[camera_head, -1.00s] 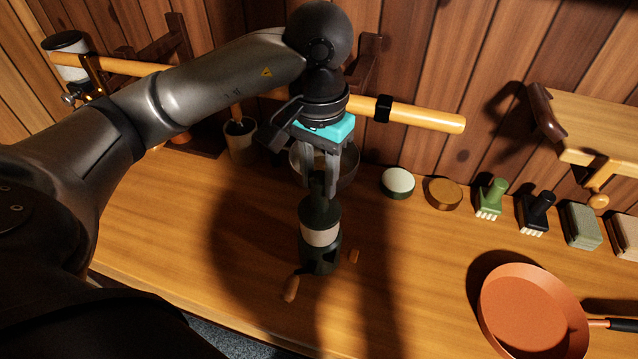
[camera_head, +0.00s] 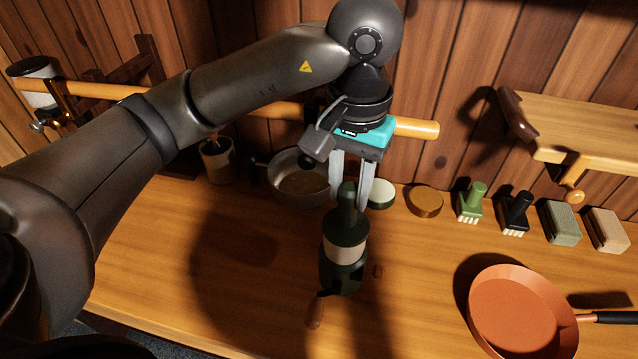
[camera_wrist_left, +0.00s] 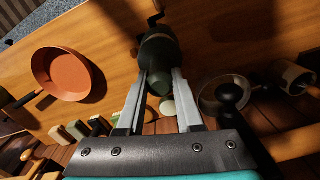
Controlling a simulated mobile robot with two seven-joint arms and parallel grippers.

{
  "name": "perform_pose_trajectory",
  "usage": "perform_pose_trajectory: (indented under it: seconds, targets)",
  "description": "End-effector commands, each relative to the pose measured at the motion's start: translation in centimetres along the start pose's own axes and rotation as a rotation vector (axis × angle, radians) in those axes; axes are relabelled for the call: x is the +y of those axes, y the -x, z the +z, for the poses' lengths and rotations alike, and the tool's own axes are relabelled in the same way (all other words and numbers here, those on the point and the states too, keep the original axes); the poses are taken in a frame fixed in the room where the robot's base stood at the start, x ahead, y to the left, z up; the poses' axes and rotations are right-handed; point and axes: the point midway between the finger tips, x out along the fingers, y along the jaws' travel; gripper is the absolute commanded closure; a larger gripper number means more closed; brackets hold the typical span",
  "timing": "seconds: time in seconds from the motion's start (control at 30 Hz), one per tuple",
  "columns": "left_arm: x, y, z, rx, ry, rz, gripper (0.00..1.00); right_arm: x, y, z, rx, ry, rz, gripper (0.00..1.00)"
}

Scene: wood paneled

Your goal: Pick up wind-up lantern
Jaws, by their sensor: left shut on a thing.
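The wind-up lantern (camera_head: 344,252) is dark green with a cream band, a narrow top and a side crank with a wooden knob. It hangs roughly upright below my left gripper (camera_head: 350,196), whose two fingers are shut on its narrow top. It appears raised off the wooden counter, though its base is hard to judge against the shadow. In the left wrist view the lantern (camera_wrist_left: 158,52) sits between and beyond the fingertips, with its crank at the top. My right gripper is not in view.
A metal pot (camera_head: 298,180) and a cup (camera_head: 218,160) stand behind on the left. Round tins (camera_head: 424,201), brushes (camera_head: 471,203) and blocks (camera_head: 561,223) line the back of the counter. An orange pan (camera_head: 515,312) lies at right. The front middle of the counter (camera_head: 420,285) is bare.

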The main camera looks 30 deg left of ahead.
Motion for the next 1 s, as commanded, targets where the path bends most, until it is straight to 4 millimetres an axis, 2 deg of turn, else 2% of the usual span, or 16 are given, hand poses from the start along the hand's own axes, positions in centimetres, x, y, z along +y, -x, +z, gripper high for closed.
perform_pose_trajectory:
  seconds: [0.03,0.2,0.5,0.7,1.0]
  targets:
    - [1.2,0.0,-0.4,0.005,-0.005,0.003,1.0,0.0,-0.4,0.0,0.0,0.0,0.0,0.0]
    - [4.8,0.0,-1.3,0.004,-0.005,0.003,1.0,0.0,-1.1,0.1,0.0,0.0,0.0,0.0]
    - [8.9,0.1,-2.4,0.003,-0.001,0.001,1.0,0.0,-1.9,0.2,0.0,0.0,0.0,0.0]
    - [10.0,0.1,-2.7,0.002,0.0,0.001,1.0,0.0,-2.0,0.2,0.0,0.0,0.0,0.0]
    - [10.1,0.1,-2.7,0.002,0.0,0.002,1.0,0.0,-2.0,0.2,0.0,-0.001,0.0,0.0]
